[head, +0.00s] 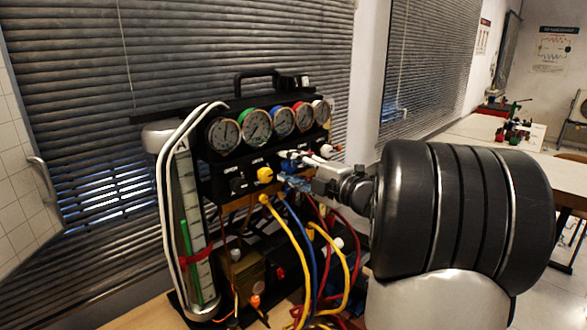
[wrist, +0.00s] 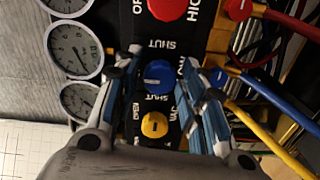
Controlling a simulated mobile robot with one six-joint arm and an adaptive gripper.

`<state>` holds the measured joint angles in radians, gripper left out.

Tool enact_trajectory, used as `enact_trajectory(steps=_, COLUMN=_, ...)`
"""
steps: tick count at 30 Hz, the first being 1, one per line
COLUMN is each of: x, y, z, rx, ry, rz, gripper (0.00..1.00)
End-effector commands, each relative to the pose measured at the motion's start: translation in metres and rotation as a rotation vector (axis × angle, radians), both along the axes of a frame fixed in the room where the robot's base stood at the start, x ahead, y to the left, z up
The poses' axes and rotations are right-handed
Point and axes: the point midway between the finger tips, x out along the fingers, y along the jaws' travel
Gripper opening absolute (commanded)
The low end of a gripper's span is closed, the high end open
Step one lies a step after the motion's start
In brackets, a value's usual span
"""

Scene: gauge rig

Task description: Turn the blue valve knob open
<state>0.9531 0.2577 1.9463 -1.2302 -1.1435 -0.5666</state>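The blue valve knob (wrist: 158,77) shows in the wrist view on the black panel, between a red knob (wrist: 167,8) and a yellow knob (wrist: 154,125). "SHUT" labels are printed near it. My gripper (wrist: 162,60) is open, with one blue-and-grey finger on each side of the blue knob. A gap shows between the knob and each finger, and I cannot tell how far the fingertips are from the panel. In the head view my gripper (head: 300,164) is at the panel front, where it hides the blue knob.
Several round gauges (head: 243,125) line the top of the gauge rig. A yellow hose (head: 290,240), a blue hose (head: 313,240) and red hoses hang below the panel, close to my gripper. A clear tube gauge (head: 186,225) stands at the left. Window blinds are behind.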

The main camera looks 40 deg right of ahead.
Motion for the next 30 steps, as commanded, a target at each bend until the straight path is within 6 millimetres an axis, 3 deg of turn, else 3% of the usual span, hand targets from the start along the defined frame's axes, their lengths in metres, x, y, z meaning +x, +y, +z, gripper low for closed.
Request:
enact_trajectory(steps=3, x=0.000, y=0.000, z=0.000, rx=0.000, ry=0.000, rz=0.000, gripper=0.48)
enact_trajectory(steps=14, x=-0.004, y=-0.001, z=0.000, rx=0.001, ry=0.000, rz=-0.001, gripper=0.48)
enact_trajectory(steps=17, x=-0.015, y=-0.002, z=0.000, rx=0.001, ry=0.000, rz=-0.003, gripper=0.48)
enact_trajectory(steps=30, x=-0.102, y=-0.009, z=0.000, rx=0.001, ry=0.000, rz=-0.004, gripper=0.48)
